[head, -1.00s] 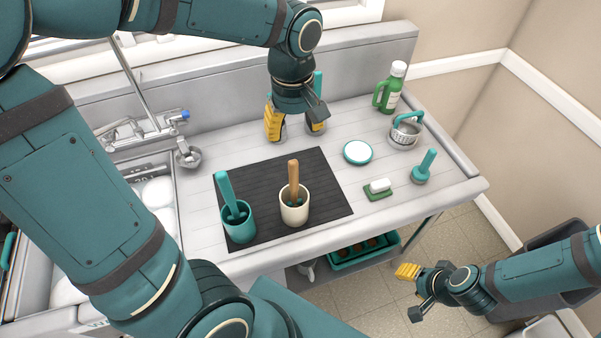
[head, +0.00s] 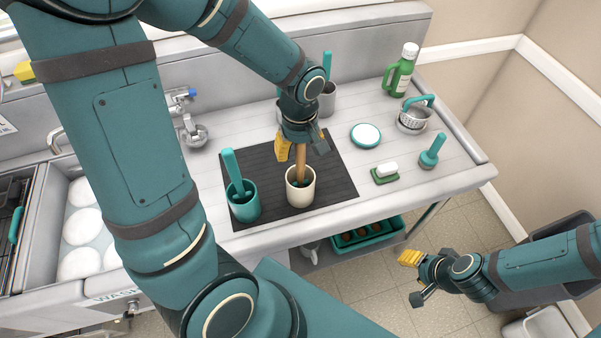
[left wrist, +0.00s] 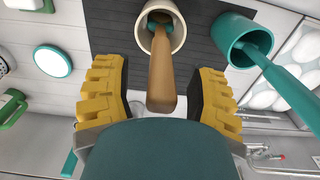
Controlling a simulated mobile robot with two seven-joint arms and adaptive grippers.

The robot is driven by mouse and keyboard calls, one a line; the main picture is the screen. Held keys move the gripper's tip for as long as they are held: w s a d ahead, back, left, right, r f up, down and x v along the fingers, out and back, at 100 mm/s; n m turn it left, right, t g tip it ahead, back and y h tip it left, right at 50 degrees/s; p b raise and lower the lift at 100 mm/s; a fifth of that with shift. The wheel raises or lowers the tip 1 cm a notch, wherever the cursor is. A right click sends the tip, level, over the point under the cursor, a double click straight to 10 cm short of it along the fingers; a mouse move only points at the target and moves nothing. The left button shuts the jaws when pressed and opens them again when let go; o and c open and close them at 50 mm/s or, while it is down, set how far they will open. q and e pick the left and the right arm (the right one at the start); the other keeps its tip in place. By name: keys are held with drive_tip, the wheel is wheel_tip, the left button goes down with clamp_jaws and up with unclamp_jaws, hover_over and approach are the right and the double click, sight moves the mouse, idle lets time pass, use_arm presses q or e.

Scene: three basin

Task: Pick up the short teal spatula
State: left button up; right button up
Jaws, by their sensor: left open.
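A cream cup (head: 301,199) on the dark mat holds a utensil with a wooden handle (head: 301,165); something teal shows at its lower end inside the cup. A teal cup (head: 244,208) to its left holds a utensil with a teal handle (head: 231,165). I cannot tell which of these is the short teal spatula. My left gripper (head: 302,147) is open above the cream cup. In the left wrist view the wooden handle (left wrist: 161,75) stands between its yellow fingers, apart from both. My right gripper (head: 413,278) is open and empty, off the counter's front.
A metal cup (head: 327,100) with a teal handle stands behind my left gripper. The sink with white plates (head: 83,228) is left.

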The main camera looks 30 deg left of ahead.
use_arm(q)
drive_tip(key=shift+f, duration=0.35)
clamp_jaws()
drive_tip(key=shift+r, duration=0.15)
wheel_tip(320, 180, up, 18)
drive_tip(key=p, duration=0.1)
drive_tip(key=shift+p, duration=0.4)
idle(0.9)
